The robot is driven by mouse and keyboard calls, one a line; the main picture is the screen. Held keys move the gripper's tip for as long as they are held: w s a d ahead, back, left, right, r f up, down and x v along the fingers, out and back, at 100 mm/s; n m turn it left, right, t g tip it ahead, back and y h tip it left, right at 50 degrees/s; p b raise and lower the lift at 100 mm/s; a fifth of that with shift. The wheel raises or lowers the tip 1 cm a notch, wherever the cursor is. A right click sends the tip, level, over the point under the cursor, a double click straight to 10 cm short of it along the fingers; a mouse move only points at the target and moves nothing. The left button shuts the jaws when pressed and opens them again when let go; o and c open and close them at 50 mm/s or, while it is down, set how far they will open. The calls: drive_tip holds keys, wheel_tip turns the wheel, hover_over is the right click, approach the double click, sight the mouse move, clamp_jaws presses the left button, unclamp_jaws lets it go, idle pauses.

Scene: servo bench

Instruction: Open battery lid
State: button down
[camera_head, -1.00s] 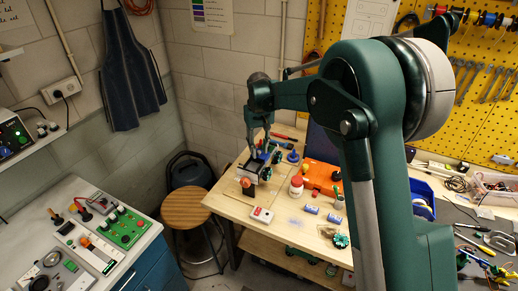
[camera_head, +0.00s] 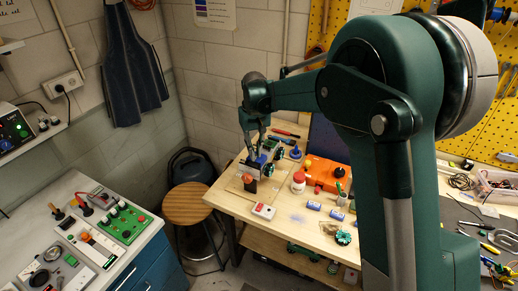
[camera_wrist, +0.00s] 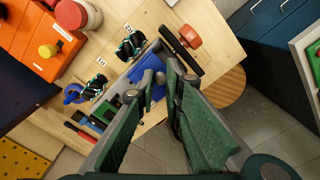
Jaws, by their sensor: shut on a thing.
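The battery box stands near the bench's left corner. Its blue lid (camera_wrist: 143,70) shows beside my fingertips in the wrist view, and a blue patch of it (camera_head: 261,160) shows in the head view. My gripper (camera_wrist: 160,75) is shut, with a small grey round knob between its fingertips, which appears to belong to the lid. In the head view my gripper (camera_head: 254,157) is over the box. A black bar with an orange knob (camera_wrist: 188,37) is on the near side of the box. My fingers hide part of the lid, and I cannot tell whether it is raised.
Two small dark green-and-black parts (camera_wrist: 130,43) lie close beside the box. A red jar (camera_head: 298,182), an orange case (camera_head: 325,173) and a red-and-white device (camera_head: 263,211) stand to the right. A wooden stool (camera_head: 187,205) is left of the bench.

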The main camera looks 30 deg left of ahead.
drive_tip(key=shift+s, duration=0.65)
drive_tip(key=c, duration=2.4)
unclamp_jaws()
drive_tip(key=shift+r, duration=0.15)
drive_tip(key=shift+r, duration=5.9)
